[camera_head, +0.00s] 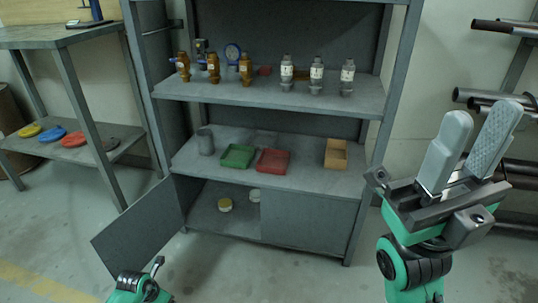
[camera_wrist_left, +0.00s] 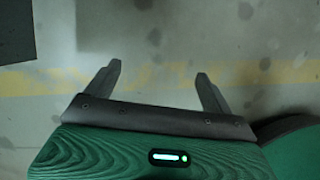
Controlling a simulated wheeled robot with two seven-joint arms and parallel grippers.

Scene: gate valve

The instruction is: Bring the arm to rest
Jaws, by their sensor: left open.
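My right gripper (camera_head: 480,118) is raised at the right of the head view, its two pale grey fingers pointing up with a gap between them. It is open and holds nothing that I can see. My left gripper (camera_head: 140,283) is low at the bottom left of the head view, only partly in frame, below the open cabinet door. In the left wrist view the left gripper (camera_wrist_left: 158,82) has its two dark fingers spread wide, with only bare floor between and beyond them.
A grey shelf cabinet (camera_head: 260,97) holds valves, a green tray (camera_head: 238,156), a red tray (camera_head: 272,162) and a box (camera_head: 336,154). Its left door (camera_head: 138,232) stands open. A workbench (camera_head: 60,37) is at left, and a pipe rack (camera_head: 500,100) is at right. The front floor is clear.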

